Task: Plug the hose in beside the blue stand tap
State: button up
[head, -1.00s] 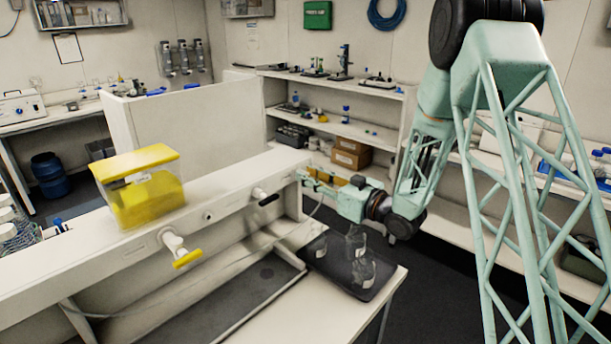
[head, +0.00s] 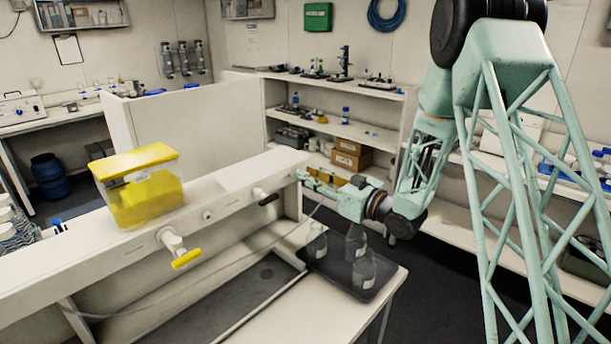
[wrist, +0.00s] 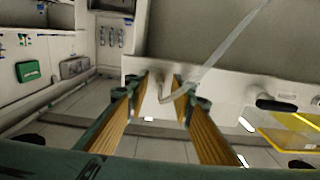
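A thin pale hose (head: 215,289) runs from the lower left across the bench basin and rises towards my gripper (head: 303,178) at the far right end of the white service ledge. In the wrist view, the hose (wrist: 226,49) comes down from the top and bends up between the fingertips of my gripper (wrist: 162,80). The fingers are apart, with gaps beside the hose; they do not look closed on it. What the hose end touches is unclear. A yellow-handled tap (head: 175,248) and a black-handled tap (head: 266,196) stick out of the ledge. I cannot make out a blue stand tap.
A yellow-lidded tub (head: 138,186) stands on the ledge. A dark tray (head: 338,272) with clear bottles lies on the bench below my gripper. Shelves (head: 340,130) stand behind. Dark floor is open to the right of the bench.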

jog(key=shift+b, duration=0.35)
dwell(0.3)
grip_shut()
dwell(0.5)
jog(key=shift+s+d, duration=0.3)
jog(key=shift+d, duration=0.1)
jog(key=shift+b+v, duration=0.95)
jog(key=shift+v, duration=1.55)
